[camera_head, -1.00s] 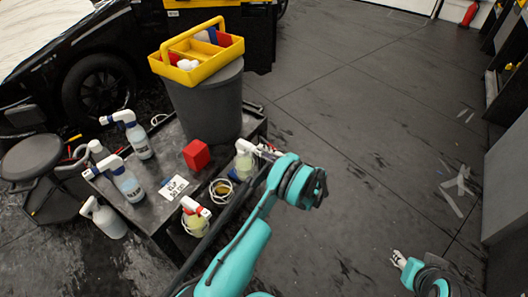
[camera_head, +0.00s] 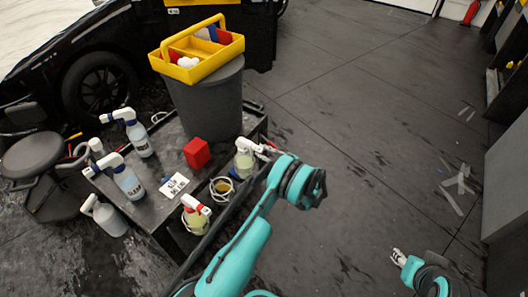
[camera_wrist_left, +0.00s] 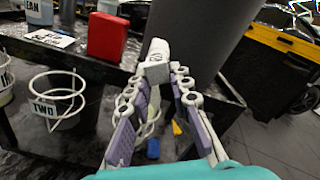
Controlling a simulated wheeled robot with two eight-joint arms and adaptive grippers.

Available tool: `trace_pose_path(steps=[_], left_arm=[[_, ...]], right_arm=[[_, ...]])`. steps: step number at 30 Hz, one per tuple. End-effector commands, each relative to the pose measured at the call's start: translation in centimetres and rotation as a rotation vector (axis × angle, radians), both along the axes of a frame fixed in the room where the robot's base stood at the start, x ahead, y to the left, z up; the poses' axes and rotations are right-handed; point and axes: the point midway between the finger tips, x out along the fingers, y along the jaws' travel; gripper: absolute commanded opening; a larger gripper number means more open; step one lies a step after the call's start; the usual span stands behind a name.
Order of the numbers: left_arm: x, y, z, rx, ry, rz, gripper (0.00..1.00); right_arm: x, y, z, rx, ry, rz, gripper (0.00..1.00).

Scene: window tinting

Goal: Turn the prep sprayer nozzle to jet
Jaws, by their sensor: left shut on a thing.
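A spray bottle with a white head and pale liquid (camera_head: 244,163) stands at the right edge of the dark cart, in front of the grey bin. My left gripper (camera_head: 266,152) reaches it from the right. In the left wrist view, the gripper's fingers (camera_wrist_left: 157,88) are closed around the square nozzle end of the white spray head (camera_wrist_left: 157,62). The nozzle's marking is too small to read. Most of the bottle is hidden behind the fingers there. My right gripper (camera_head: 398,258) is far from the cart, at lower right, above the floor; its fingers are too small to judge.
Several other spray bottles stand on or beside the cart, including one with a red and white head (camera_head: 196,214). A red block (camera_head: 197,153), a white card (camera_head: 174,186) and wire ring holders (camera_head: 221,187) are close by. The grey bin (camera_head: 208,105) carries a yellow caddy (camera_head: 160,60).

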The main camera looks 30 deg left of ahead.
Motion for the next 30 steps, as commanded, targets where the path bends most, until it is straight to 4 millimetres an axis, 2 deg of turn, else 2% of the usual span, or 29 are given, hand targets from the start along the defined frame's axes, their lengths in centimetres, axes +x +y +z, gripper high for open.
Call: trace_pose_path(steps=[15,30], left_arm=[[-0.45,0.05,-0.22,0.031,0.418,0.001,0.0],[-0.63,0.06,-0.23,0.043,0.561,0.001,0.0]], right_arm=[[0.01,0.0,-0.01,0.0,0.0,0.0,0.4],[0.01,0.0,-0.01,0.0,0.0,0.0,0.4]])
